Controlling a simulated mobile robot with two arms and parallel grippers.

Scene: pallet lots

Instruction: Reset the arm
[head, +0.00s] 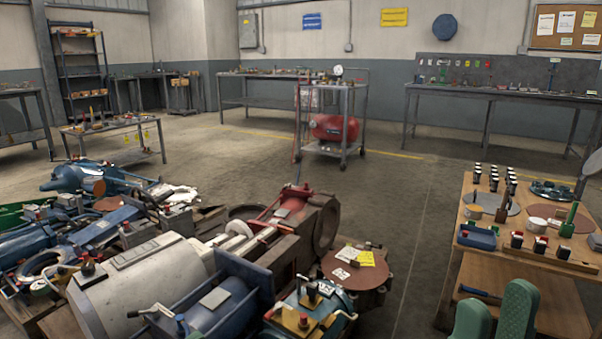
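My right gripper (495,312) shows at the bottom right as two green, rounded fingers. They stand apart with a clear gap between them and nothing visible in it, so it is open. Its lower part and arm are cut off by the picture edge. It appears in front of the wooden table (492,264) at the right, overlapping the table's lower part in the picture. I cannot tell whether it touches anything. My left gripper is not in view.
Heavy machine parts crowd the pallets at the lower left, including a grey motor (140,292) and a red-brown flange (357,283). Small parts cover the wooden table's top. A red compressor (334,128) sits on a cart behind. The middle floor (405,205) is clear.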

